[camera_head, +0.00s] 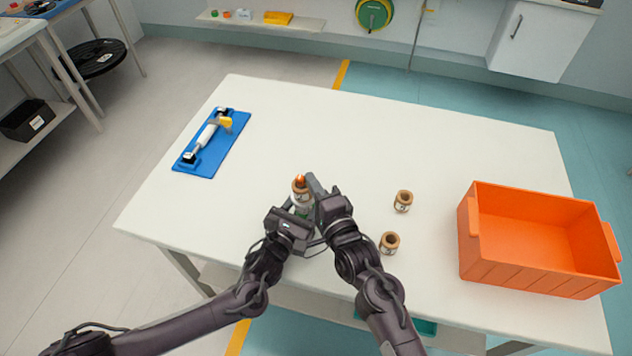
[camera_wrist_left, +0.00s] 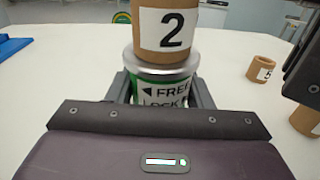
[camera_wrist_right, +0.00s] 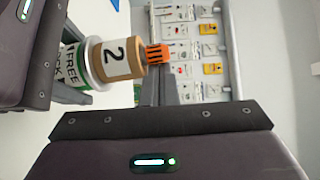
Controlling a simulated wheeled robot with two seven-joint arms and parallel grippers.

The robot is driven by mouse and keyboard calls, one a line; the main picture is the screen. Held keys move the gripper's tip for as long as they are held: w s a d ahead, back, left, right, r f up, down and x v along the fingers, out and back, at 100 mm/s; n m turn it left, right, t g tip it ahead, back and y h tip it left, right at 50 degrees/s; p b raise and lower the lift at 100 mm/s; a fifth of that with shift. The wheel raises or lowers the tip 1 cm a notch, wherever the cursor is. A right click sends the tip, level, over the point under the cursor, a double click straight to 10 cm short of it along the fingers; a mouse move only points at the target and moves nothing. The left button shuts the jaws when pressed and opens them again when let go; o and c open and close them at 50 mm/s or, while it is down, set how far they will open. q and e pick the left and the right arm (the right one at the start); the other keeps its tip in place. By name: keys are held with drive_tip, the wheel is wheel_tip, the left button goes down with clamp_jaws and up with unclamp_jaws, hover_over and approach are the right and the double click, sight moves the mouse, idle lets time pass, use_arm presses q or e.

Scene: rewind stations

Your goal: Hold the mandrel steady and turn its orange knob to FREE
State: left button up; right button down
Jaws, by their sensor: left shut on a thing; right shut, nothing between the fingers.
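The mandrel stands upright at the table's front middle, with a green-and-white base (camera_wrist_left: 163,82) marked FREE and LOCK. A brown core numbered 2 (camera_wrist_left: 166,32) sits around it. Its orange knob (camera_head: 300,180) pokes out of the core's top; the knob also shows in the right wrist view (camera_wrist_right: 158,53). My left gripper (camera_head: 300,211) is shut on the mandrel base, below the core. My right gripper (camera_head: 312,181) is shut and empty, its fingertips close beside the knob. I cannot tell whether they touch it. The knob's pointer setting is not readable.
Two loose brown cores, one (camera_head: 403,201) behind the other (camera_head: 389,243), stand right of my right gripper. An orange bin (camera_head: 478,262) is at the table's right. A blue board (camera_head: 238,130) with a white roller lies at the left. The table's back middle is clear.

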use_arm(q)
drive_tip(key=shift+s+d, duration=0.3)
drive_tip(key=shift+d, duration=0.2)
use_arm(e)
drive_tip(key=shift+s+a+f, duration=0.2)
drive_tip(key=shift+a, duration=0.2)
drive_tip(key=shift+s+a+f, duration=0.2)
drive_tip(key=shift+a, duration=0.15)
drive_tip(key=shift+d, duration=0.1)
use_arm(q)
drive_tip(key=shift+w+f, duration=0.1)
drive_tip(key=shift+w, duration=0.05)
drive_tip(key=shift+w+a, duration=0.1)
drive_tip(key=shift+a, duration=0.25)
drive_tip(key=shift+c, duration=0.3)
use_arm(e)
drive_tip(key=s+d, duration=0.1)
drive_tip(key=s, duration=0.8)
drive_tip(key=shift+d+r, duration=0.15)
drive_tip(key=shift+r, duration=0.25)
use_arm(q)
drive_tip(key=o, duration=1.2)
drive_tip(key=shift+o, duration=0.2)
